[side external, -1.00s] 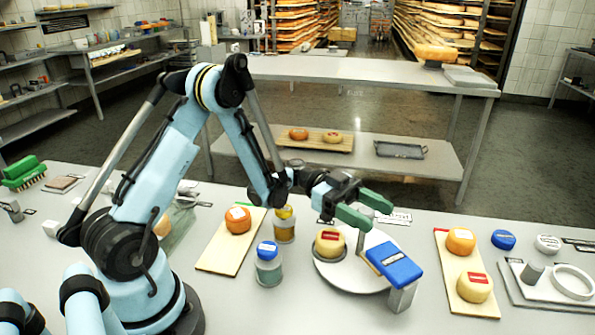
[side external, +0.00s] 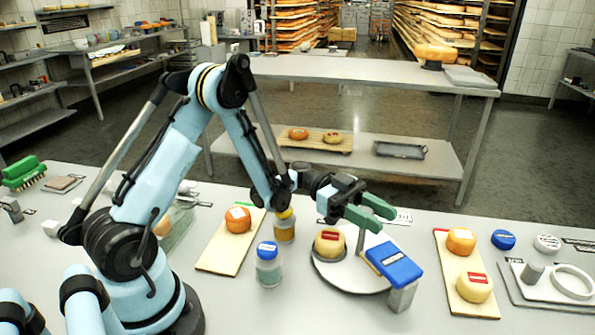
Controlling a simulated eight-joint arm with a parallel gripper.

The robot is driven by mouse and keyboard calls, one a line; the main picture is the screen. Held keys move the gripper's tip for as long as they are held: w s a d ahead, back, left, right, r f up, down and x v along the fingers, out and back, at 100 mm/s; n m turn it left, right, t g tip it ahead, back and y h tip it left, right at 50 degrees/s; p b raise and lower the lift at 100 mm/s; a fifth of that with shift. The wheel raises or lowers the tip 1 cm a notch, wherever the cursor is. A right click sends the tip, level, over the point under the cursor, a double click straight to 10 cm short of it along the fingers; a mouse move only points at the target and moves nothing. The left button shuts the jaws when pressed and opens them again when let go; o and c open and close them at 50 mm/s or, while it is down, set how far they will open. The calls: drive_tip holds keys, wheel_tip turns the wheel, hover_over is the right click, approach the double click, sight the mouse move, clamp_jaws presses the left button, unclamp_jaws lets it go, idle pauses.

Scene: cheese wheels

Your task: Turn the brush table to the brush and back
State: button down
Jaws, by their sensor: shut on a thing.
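The brush table is a round white turntable (side external: 340,274) at the centre of the bench. A tan cheese wheel (side external: 329,243) with a red label sits on its left part. A blue brush (side external: 394,264) with a tan bristle side leans over its right edge, on a grey block (side external: 402,297). A thin grey upright post (side external: 361,238) stands at the table's back. My gripper (side external: 379,215), with green fingers, is at the top of this post, shut on it. The fingers hide the post's top.
A jar with a blue lid (side external: 268,264) and a jar with a yellow lid (side external: 284,225) stand left of the turntable. Boards with cheeses lie to the left (side external: 217,258) and right (side external: 449,272). A white ring fixture (side external: 573,281) is at far right.

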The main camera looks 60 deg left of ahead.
drive_tip(key=shift+w+n+t+y, duration=0.1)
drive_tip(key=shift+n+t+y, duration=0.2)
drive_tip(key=shift+n+t, duration=0.7)
drive_tip(key=c, duration=0.7)
unclamp_jaws()
drive_tip(key=shift+c, duration=0.2)
drive_tip(key=shift+a, duration=0.1)
drive_tip(key=v, duration=1.2)
drive_tip(key=shift+f, duration=0.1)
